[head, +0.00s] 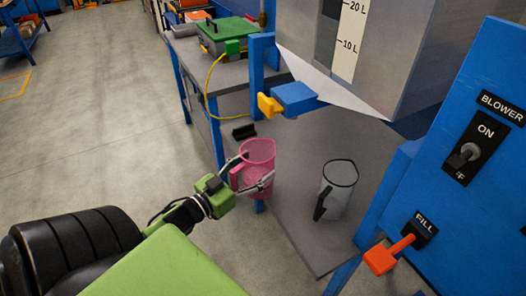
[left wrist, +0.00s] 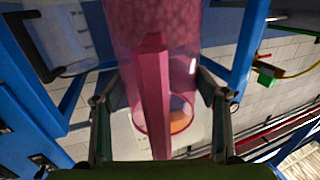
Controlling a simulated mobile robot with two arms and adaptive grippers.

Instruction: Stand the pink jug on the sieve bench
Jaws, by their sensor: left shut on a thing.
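The pink jug (head: 259,152) is upright at the left edge of the grey shelf under the hopper. My left gripper (head: 256,171) is shut on it, with one finger on each side. In the left wrist view the pink jug's handle (left wrist: 153,95) points at the camera between the fingers, and grainy pink matter shows in the jug. I cannot tell if its base touches the shelf. A grey-topped bench (head: 229,76) behind bears a green-lidded box (head: 230,33); it looks like the sieve bench. My right gripper is not in view.
A clear jug (head: 341,187) with a black handle stands on the grey shelf (head: 300,225). Above it is a grey hopper (head: 420,60) with a blue outlet and yellow lever (head: 270,104). A blue panel (head: 480,180) stands at right. A yellow cable (head: 208,90) hangs by the bench.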

